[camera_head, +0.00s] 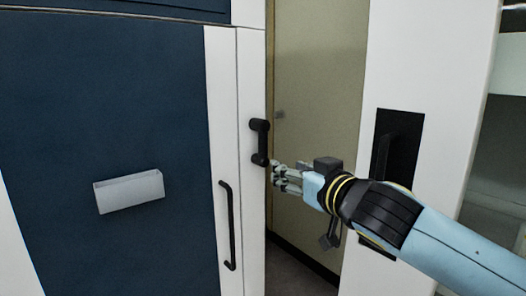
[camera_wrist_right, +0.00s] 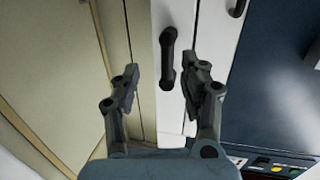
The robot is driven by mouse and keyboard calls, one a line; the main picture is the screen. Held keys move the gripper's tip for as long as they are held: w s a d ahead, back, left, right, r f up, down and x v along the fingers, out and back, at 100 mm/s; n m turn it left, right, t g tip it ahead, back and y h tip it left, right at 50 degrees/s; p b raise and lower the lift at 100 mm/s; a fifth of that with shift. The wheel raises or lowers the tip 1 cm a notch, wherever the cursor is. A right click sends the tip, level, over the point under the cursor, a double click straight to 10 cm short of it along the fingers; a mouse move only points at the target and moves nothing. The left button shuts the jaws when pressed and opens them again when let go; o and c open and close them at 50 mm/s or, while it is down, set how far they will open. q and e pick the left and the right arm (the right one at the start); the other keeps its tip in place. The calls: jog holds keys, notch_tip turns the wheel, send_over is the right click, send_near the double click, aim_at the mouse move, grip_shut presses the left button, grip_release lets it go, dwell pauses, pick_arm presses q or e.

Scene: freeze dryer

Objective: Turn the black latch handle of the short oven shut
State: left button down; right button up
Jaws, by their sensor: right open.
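A short black latch handle (camera_head: 260,142) sits on the narrow white edge of a blue-and-white unit, which I take for the short oven (camera_head: 110,100). The handle stands roughly upright. My right gripper (camera_head: 275,173) comes in from the right, with its fingertips close to the handle's lower end. In the right wrist view the gripper (camera_wrist_right: 165,72) is open, with one finger on each side of the black handle (camera_wrist_right: 169,55). The fingers appear apart from it; exact depth is hard to tell. My left gripper is not in view.
A long black bar handle (camera_head: 227,225) is on the white strip, lower left of the latch. A white box-shaped holder (camera_head: 129,191) is on the blue front. A beige panel (camera_head: 318,110) and white post (camera_head: 430,60) with a black recessed plate stand to the right.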

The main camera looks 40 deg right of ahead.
aim_at(265, 142)
jog(key=shift+t, duration=0.4)
jog(key=w+r, duration=0.1)
jog(key=w, duration=0.2)
jog(key=w+r, duration=0.1)
jog(key=w, duration=0.3)
jog(key=w+r+b, duration=0.1)
jog(key=w, duration=0.2)
jog(key=shift+w+d+r, duration=0.2)
jog(key=shift+w+r, duration=0.1)
jog(key=shift+w, duration=0.05)
